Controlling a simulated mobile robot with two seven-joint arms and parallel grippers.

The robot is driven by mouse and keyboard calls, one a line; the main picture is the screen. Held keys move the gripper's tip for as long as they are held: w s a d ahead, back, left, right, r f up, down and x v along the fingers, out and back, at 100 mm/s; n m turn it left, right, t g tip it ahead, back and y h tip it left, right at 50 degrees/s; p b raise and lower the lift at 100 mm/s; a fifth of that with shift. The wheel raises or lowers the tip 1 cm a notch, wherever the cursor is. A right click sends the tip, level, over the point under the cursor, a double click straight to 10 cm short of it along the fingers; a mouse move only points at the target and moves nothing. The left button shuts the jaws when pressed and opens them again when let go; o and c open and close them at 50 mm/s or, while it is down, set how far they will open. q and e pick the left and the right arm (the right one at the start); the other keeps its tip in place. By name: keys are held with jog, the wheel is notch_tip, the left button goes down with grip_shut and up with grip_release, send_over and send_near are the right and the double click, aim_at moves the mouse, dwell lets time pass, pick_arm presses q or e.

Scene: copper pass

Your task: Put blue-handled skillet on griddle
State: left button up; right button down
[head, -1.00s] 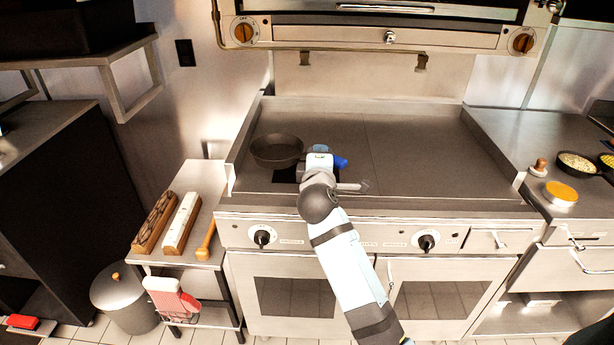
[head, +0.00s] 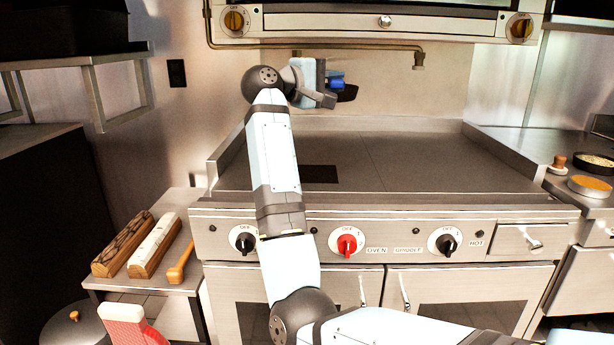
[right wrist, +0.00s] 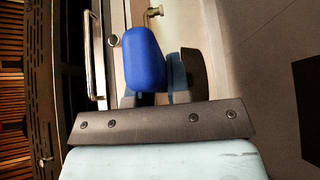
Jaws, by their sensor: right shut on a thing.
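My right gripper (head: 322,88) is shut on the blue handle (head: 335,76) of the skillet and holds it raised in front of the wall behind the griddle. A small dark part of the skillet (head: 348,93) shows beside the gripper; most of the pan is hidden, so I cannot tell its tilt. The right wrist view shows the blue handle (right wrist: 143,58) close up. The griddle (head: 420,160) lies below, its flat grey top bare except for a dark rectangular patch (head: 318,173) at front left. My left gripper is not in view.
A pipe with a tap (head: 418,60) runs along the wall under the upper oven unit (head: 380,22). A side table at left carries two blocks (head: 125,243). A counter at right holds an orange-topped round container (head: 590,186). The griddle has raised side and back walls.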

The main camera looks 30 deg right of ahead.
jog(key=shift+f+b, duration=2.35)
jog(key=shift+f, duration=7.45)
jog(key=c, duration=1.1)
grip_release()
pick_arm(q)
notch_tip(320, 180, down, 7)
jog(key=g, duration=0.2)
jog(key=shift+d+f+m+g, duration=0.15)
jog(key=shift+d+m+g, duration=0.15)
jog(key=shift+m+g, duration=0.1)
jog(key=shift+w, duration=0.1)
pick_arm(e)
jog(key=shift+a, duration=0.15)
jog(key=shift+a, duration=0.3)
jog(key=a, duration=0.3)
jog(key=a+p, duration=0.1)
jog(key=a, duration=0.3)
jog(key=a+p, duration=0.1)
jog(key=a, duration=0.2)
jog(key=shift+s+a+r, duration=0.1)
jog(key=shift+s+a, duration=0.15)
jog(key=shift+s, duration=0.05)
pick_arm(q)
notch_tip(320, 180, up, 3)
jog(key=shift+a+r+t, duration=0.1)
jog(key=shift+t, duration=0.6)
pick_arm(e)
jog(key=shift+a, duration=0.35)
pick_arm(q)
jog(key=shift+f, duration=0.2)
